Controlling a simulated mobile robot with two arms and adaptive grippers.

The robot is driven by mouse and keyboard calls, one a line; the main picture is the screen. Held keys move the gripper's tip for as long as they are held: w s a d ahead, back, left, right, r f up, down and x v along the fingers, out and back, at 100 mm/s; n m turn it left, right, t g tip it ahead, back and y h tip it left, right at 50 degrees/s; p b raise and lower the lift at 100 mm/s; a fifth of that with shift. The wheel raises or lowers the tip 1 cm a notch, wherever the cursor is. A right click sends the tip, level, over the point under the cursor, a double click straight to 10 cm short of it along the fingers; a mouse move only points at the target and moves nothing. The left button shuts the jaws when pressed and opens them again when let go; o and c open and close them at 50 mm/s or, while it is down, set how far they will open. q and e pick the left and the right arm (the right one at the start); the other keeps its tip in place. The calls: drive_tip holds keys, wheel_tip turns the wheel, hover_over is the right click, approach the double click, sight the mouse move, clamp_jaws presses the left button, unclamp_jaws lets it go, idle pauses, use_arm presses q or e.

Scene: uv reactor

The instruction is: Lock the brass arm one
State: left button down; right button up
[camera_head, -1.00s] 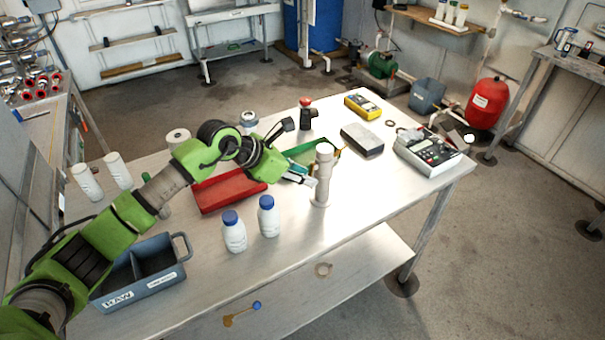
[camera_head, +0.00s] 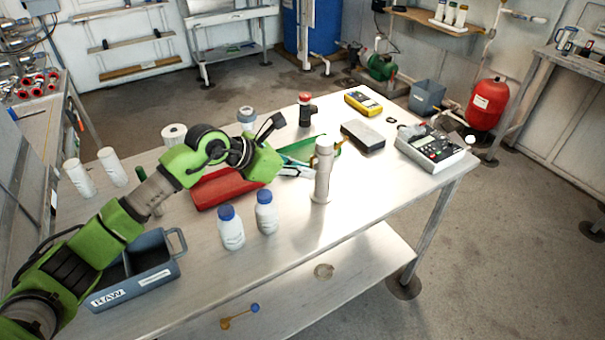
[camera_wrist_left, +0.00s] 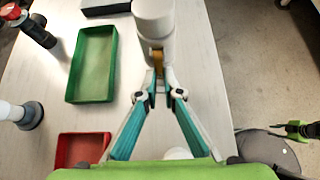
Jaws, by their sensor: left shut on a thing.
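A pale upright post (camera_head: 322,178) with a rounded cap stands on the table, and its top also shows in the wrist view (camera_wrist_left: 155,22). A small brass arm (camera_wrist_left: 158,64) sticks out from the post toward my left gripper. My left gripper (camera_wrist_left: 158,84), with teal and grey fingers, is closed on the brass arm's end, close against the post.
A red tray (camera_head: 228,190) and a green tray (camera_wrist_left: 92,64) lie near the gripper. Two blue-capped bottles (camera_head: 231,230) (camera_head: 265,212) stand in front. A grey box (camera_head: 363,138) and a control unit (camera_head: 430,150) are to the right. A blue-knobbed brass piece (camera_head: 238,316) shows low down.

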use_arm(q)
drive_tip(key=c, duration=2.2)
unclamp_jaws()
drive_tip(key=shift+a, duration=0.1)
drive_tip(key=v, duration=1.2)
